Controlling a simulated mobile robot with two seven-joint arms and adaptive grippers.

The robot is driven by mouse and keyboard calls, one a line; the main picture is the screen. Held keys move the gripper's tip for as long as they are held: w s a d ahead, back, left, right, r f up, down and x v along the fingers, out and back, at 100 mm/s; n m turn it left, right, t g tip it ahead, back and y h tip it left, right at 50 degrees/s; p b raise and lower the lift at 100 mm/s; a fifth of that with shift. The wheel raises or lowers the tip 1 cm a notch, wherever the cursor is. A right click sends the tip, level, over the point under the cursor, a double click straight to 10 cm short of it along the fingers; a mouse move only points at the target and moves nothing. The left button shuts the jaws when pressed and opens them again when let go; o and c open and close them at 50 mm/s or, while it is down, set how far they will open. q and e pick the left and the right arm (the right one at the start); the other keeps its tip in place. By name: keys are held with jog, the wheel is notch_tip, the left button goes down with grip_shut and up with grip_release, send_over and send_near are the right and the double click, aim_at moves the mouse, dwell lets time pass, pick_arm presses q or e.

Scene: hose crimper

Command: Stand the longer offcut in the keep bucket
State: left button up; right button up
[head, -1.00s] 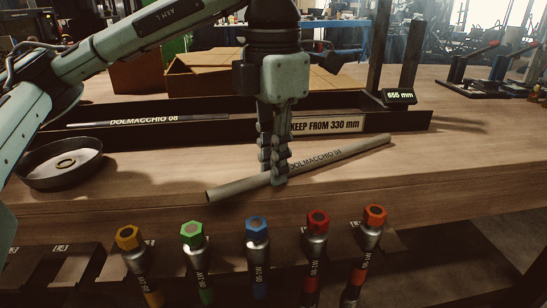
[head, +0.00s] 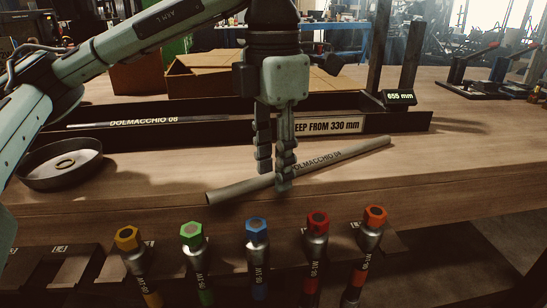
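A grey hose length (head: 345,152) marked DOLMACCHIO 08 lies at a slant on the wooden bench, in front of a long black trough. My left gripper (head: 274,180) points down over it, open. One finger is on the far side of the hose and one on the near side, with a gap between them; contact cannot be told. Another piece marked DOLMACCHIO 08 (head: 144,121) lies in the trough's left part. I cannot make out a keep bucket. My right gripper is not in view.
The trough (head: 400,122) carries a sign (head: 327,126) ending "FROM 330 mm" and a display (head: 399,97) reading 655 mm. A round black dish (head: 62,180) holding a ring stands at left. Several colour-capped fittings (head: 257,230) stand along the front.

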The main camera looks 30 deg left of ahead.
pick_arm(q)
notch_tip(320, 180, up, 12)
jog(key=shift+r, duration=0.15)
dwell(0.4)
dwell(0.4)
